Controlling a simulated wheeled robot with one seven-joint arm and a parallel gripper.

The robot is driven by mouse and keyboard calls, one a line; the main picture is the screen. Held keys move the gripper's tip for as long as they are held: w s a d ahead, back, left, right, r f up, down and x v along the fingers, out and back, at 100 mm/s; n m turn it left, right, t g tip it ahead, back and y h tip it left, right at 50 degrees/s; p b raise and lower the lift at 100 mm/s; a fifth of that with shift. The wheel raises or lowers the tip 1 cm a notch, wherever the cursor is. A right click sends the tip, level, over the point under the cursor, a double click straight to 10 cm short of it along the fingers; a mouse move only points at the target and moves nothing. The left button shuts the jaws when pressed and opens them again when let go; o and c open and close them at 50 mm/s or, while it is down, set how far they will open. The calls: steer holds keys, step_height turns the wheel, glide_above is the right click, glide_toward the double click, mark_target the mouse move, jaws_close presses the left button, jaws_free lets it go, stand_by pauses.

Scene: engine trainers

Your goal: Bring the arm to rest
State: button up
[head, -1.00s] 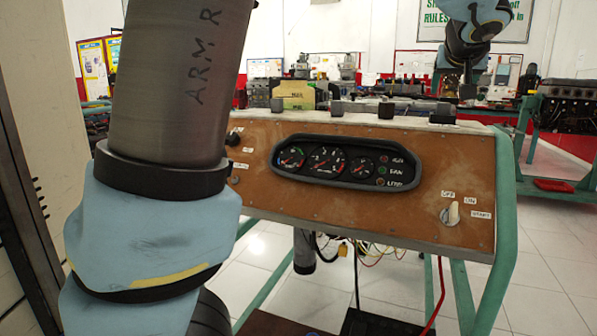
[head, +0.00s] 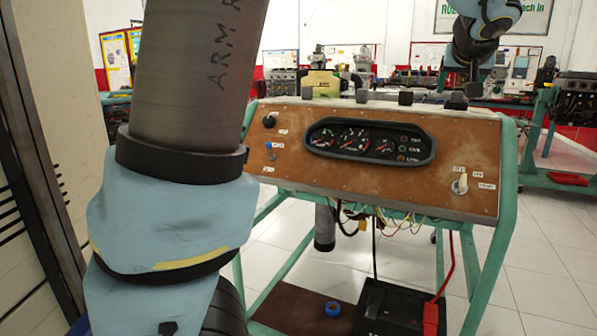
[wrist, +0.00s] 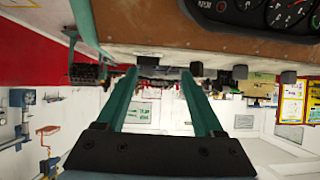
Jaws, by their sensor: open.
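My gripper (wrist: 160,98) shows in the wrist view as two long teal fingers reaching up from a dark mount. The fingers are wide apart and nothing is between them. The wrist picture is upside down, with the trainer's panel along its top edge. In the head view my large arm link, marked "ARM R", fills the left, with a light blue joint below it. Another blue and dark part of my arm hangs at the top right, above the back of the trainer.
The engine trainer's brown panel (head: 290,160) has a gauge cluster (head: 368,142) and a switch (head: 461,183) on a teal frame. A black battery (head: 385,308) with a red lead and a blue ring (head: 333,309) sit below. Pale floor is open at the right.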

steer(key=a+f+n+g+y, duration=0.1)
steer(key=a+f+g+y, duration=0.1)
steer(key=a+f, duration=0.85)
steer(key=a+f+n+g+y, duration=0.1)
steer(key=a+f+g+y, duration=0.15)
steer(key=a+f, duration=0.85)
steer(key=s+a+f+n+g, duration=0.15)
steer(key=s+a+f, duration=0.25)
steer(key=s+a, duration=0.45)
steer(key=s+a+f+n+g, duration=0.1)
steer(key=s+a+f+g, duration=0.3)
steer(key=a, duration=0.7)
step_height(320, 180, up, 12)
steer(key=p, duration=1.2)
steer(key=shift+s+d+f+m+t, duration=0.15)
steer(key=shift+s+d+m+t, duration=0.15)
steer(key=shift+s+m+t, duration=0.1)
